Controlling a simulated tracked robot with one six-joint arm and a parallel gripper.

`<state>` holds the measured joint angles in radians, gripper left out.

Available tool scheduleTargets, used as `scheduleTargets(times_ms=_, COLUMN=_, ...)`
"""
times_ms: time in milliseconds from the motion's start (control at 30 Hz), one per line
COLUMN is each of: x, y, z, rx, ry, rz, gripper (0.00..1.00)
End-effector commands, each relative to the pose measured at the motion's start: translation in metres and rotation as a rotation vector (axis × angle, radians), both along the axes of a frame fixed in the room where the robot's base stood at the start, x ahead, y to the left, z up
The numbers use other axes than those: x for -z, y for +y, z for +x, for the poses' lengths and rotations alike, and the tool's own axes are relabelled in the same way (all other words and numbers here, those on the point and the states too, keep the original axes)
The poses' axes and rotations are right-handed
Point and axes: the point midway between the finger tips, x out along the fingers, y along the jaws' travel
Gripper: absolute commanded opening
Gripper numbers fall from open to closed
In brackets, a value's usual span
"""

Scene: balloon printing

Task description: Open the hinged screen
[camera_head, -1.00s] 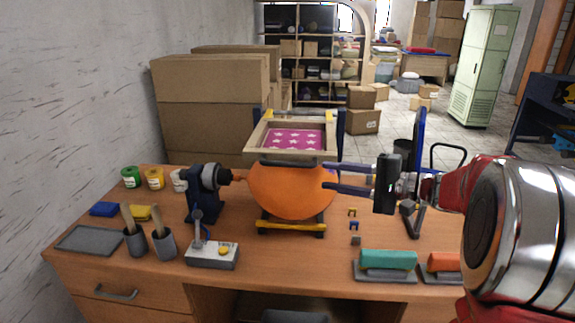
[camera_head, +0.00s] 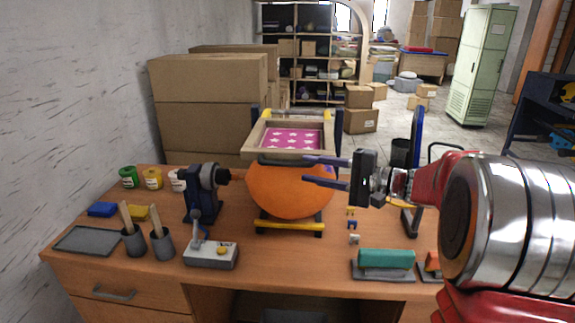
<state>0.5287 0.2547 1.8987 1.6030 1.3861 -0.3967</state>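The hinged screen (camera_head: 252,139) is a wooden frame with a pink, white-starred mesh. My gripper (camera_head: 305,170) points left, just in front of the balloon's upper right side and below the screen's front right corner. Its two dark blue fingers are apart with nothing visible between them. Whether the upper finger touches the frame cannot be told.
A dark blue pump (camera_head: 205,190) meets the balloon's left side. A lever box (camera_head: 210,254), brush cups and paint jars stand at the left. A teal-topped block (camera_head: 386,260) and a blue upright stand (camera_head: 416,150) are at the right. Cardboard boxes (camera_head: 208,82) stack behind the desk.

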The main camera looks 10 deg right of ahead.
Motion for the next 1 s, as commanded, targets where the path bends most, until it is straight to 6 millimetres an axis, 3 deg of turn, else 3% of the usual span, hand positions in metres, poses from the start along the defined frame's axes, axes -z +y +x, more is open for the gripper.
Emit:
scheduleTargets(times_ms=500, x=0.005, y=0.057, z=0.047, rx=-0.001, ry=-0.001, rz=0.000, gripper=0.31)
scheduleTargets(times_ms=900, x=0.006, y=0.062, z=0.053, rx=0.000, ry=0.000, rz=0.000, gripper=0.31)
scheduleTargets(times_ms=1000, x=0.006, y=0.062, z=0.053, rx=0.000, ry=-0.001, rz=-0.001, gripper=0.25)
